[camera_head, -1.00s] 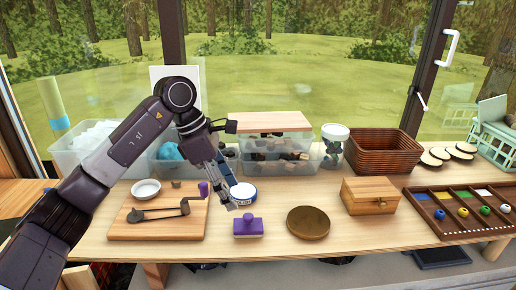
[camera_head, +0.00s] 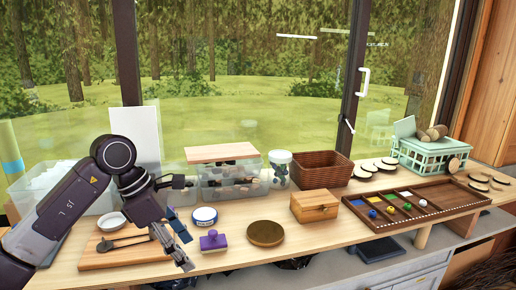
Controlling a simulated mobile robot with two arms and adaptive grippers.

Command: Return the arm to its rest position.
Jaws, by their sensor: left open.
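My left arm comes in from the left, and its gripper (camera_head: 180,258) hangs pointing down over the front left of the table (camera_head: 290,232). Its fingers are open and nothing shows between them. A purple block with a knob (camera_head: 213,240) stands to the right of the gripper, apart from it. The wooden board (camera_head: 95,262) with a dark metal tool (camera_head: 120,243) and a white bowl (camera_head: 111,221) lies to the left, partly hidden by my arm. My right gripper does not show.
A white-and-blue tin (camera_head: 205,214), a round brown disc (camera_head: 265,233) and a wooden box (camera_head: 314,205) stand on the table. Behind are clear bins (camera_head: 232,182), a lidded jar (camera_head: 280,168) and a wicker basket (camera_head: 322,170). A compartment tray (camera_head: 440,207) and a green crate (camera_head: 430,155) are at the right.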

